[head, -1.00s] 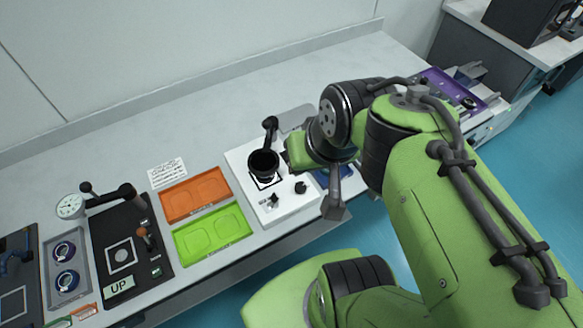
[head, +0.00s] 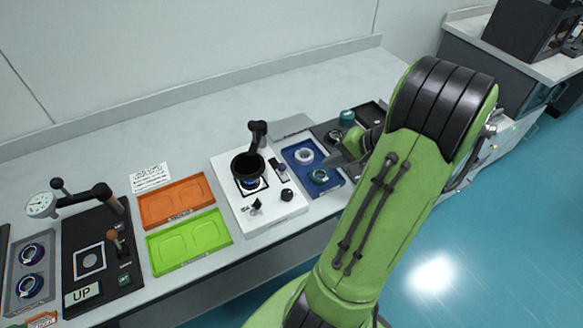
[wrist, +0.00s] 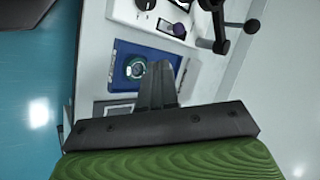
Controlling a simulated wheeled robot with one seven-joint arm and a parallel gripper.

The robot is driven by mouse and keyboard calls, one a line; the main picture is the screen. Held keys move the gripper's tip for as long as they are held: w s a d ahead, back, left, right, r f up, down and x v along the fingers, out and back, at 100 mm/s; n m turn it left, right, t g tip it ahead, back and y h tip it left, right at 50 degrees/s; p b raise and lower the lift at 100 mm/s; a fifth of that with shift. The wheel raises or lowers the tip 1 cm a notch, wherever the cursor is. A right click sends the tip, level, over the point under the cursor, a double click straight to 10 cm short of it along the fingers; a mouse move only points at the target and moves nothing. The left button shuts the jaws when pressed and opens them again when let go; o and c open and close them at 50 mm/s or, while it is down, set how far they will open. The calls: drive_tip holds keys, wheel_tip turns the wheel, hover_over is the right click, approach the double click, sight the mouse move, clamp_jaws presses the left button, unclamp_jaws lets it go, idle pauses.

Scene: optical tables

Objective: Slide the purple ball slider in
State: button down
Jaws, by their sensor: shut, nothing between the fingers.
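The purple slider piece (head: 283,168) sits on the right side of the white burner unit (head: 268,211), beside a black knob (head: 287,195). It also shows in the wrist view (wrist: 178,28) near the top, against the white panel. Whether it is in or out is too small to tell. My gripper (head: 342,160) is to the right of the white unit, by the right side of the blue tray (head: 291,152). In the wrist view my gripper (wrist: 160,68) has its fingers together and empty, apart from the purple piece.
A black pot (head: 247,167) stands on the burner, with a blue glow below it and a black arm (head: 258,133) behind. The blue tray holds a white ring (head: 304,156) and a teal-topped round part (head: 319,176). Orange (head: 176,202) and green (head: 188,240) trays lie left.

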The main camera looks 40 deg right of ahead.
drive_tip(key=b, duration=0.3)
approach(283, 172)
wheel_tip(283, 172, down, 3)
drive_tip(key=shift+w+a+f+b, duration=0.15)
drive_tip(key=shift+w, duration=0.4)
drive_tip(key=shift+w+a+f+b, duration=0.1)
drive_tip(key=shift+w+f+b, duration=0.05)
drive_tip(key=shift+w, duration=0.35)
drive_tip(key=shift+w+a, duration=0.1)
drive_tip(key=shift+w, duration=0.3)
drive_tip(key=w+p, duration=0.1)
drive_tip(key=w, duration=0.1)
drive_tip(key=w+d, duration=0.1)
drive_tip(key=w, duration=0.2)
drive_tip(key=shift+d+p, duration=0.25)
drive_tip(key=shift+p, duration=0.15)
drive_tip(key=shift+s, duration=0.15)
